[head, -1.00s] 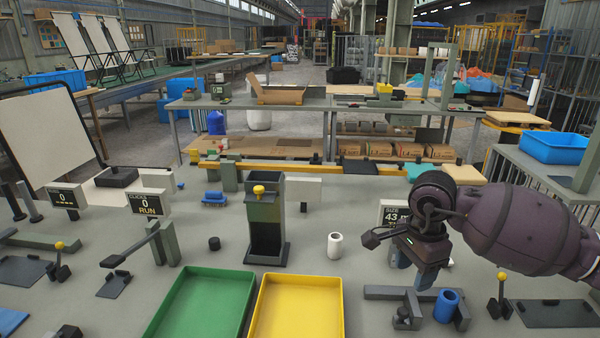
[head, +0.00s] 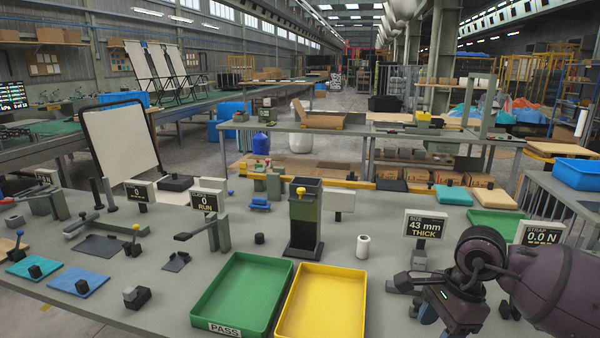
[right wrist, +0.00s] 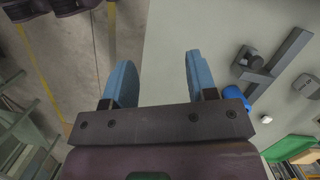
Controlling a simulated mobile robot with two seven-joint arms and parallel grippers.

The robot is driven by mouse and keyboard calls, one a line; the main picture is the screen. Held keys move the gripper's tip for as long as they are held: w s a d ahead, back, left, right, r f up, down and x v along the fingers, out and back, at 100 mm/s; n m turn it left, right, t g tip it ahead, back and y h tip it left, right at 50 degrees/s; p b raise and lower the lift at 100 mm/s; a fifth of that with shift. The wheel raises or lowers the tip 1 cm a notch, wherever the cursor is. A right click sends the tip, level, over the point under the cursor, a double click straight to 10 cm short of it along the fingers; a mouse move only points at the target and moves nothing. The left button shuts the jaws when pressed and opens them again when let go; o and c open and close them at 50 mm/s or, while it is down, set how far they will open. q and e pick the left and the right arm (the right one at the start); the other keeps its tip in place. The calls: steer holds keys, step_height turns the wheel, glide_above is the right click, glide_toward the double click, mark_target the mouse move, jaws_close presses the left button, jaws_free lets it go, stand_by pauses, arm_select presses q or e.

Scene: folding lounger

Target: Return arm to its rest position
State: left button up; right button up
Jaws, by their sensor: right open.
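My right arm comes in from the right edge of the head view, with the right gripper (head: 428,313) low over the near right part of the grey table (head: 200,265). Its blue fingers are partly hidden by the wrist. In the right wrist view the two blue fingers (right wrist: 158,75) stand apart with nothing between them. Below them are the table's edge and the floor. A blue cylinder (right wrist: 233,98) stands on the table beside the right finger, apart from it. My left gripper is not in view.
A green tray (head: 208,306) marked PASS and a yellow tray (head: 284,322) lie at the front centre. A white cylinder (head: 363,246) and a dark upright box (head: 304,222) stand behind them. A sign (head: 426,227) reads 43 mm THICK. A grey fixture (right wrist: 275,65) is near the blue cylinder.

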steer(key=s+a+r+m+t+y, duration=0.25)
steer(key=a+m+y, duration=0.25)
steer(key=a+y, duration=0.3)
steer(key=s+a+r+m+t+y, duration=0.25)
steer(key=a+m+y, duration=0.25)
steer(key=a+y, duration=0.25)
steer(key=w+d+r+m+t+h, duration=0.25)
steer(key=d+m+t+h, duration=0.2)
steer(key=m+t, duration=0.95)
steer(key=s+d+f+m+g+h, duration=0.1)
steer(key=d+f+m+h, duration=0.3)
steer(key=d+m+h, duration=0.45)
steer(key=s+d+f+m+g+h, duration=0.1)
steer(key=s+d+f+m+h, duration=0.3)
steer(key=m, duration=0.8)
steer(key=s+d+f+m+g+h, duration=0.2)
steer(key=s+f+m+g, duration=0.9)
steer(key=s+f+g, duration=0.65)
steer(key=w+f+t, duration=0.5)
steer(key=f+t, duration=0.3)
steer(key=t, duration=0.3)
steer(key=shift+n+t+y, duration=0.35)
steer(key=shift+n, duration=0.1)
